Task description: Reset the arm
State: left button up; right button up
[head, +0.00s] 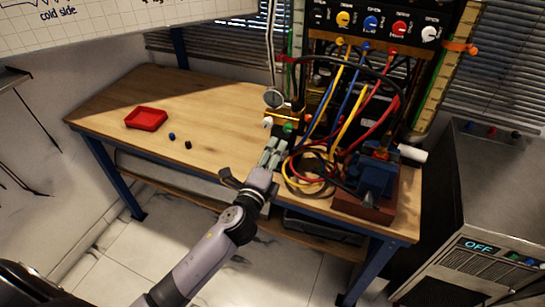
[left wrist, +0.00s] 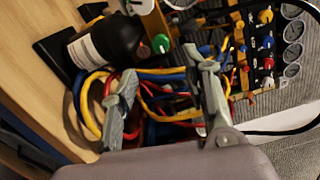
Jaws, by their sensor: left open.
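My left arm comes in from the bottom left of the head view. Its gripper (head: 274,152) is over the right part of the bench, near the hoses at the base of the gauge rig. In the left wrist view the two grey fingers of the left gripper (left wrist: 168,74) stand apart, with nothing held between them. Yellow, blue and red hoses (left wrist: 165,82) show behind and between the fingers. A green knob (left wrist: 161,43) is just beyond them, and a dark bottle with a white label (left wrist: 108,40) lies to the left. My right gripper is not in view.
A panel with coloured knobs (head: 372,22) rises at the back. A blue vise (head: 374,177) stands front right. A grey unit reading OFF (head: 478,246) is beside the bench.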

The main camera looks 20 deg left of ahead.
pick_arm(q)
jog(key=shift+s, duration=0.6)
jog(key=shift+f, duration=0.1)
jog(key=s+a+f+n+g, duration=0.1)
jog(key=s+f+n+g, duration=0.15)
jog(key=f, duration=0.85)
jog(key=s+a+f+n+g, duration=0.1)
jog(key=s+f+n+g, duration=0.15)
jog(key=f, duration=0.95)
jog(key=s+a+f+n+g, duration=0.1)
jog(key=s+f+n+g, duration=0.1)
jog(key=s+f, duration=0.45)
jog(key=s+f+n+g, duration=0.2)
jog(key=s+f, duration=0.2)
jog(key=f, duration=0.5)
jog(key=s+f+n+g, duration=0.2)
jog(key=s+f, duration=0.3)
jog(key=s, duration=0.6)
jog(key=s+f+n+g, duration=0.3)
jog(key=s+f, duration=0.3)
jog(key=s, duration=0.5)
jog(key=s+f+n+g, duration=0.3)
jog(key=s+f, duration=0.3)
jog(key=s, duration=0.5)
jog(key=shift+s+a+n, duration=0.3)
jog(key=shift+r, duration=0.1)
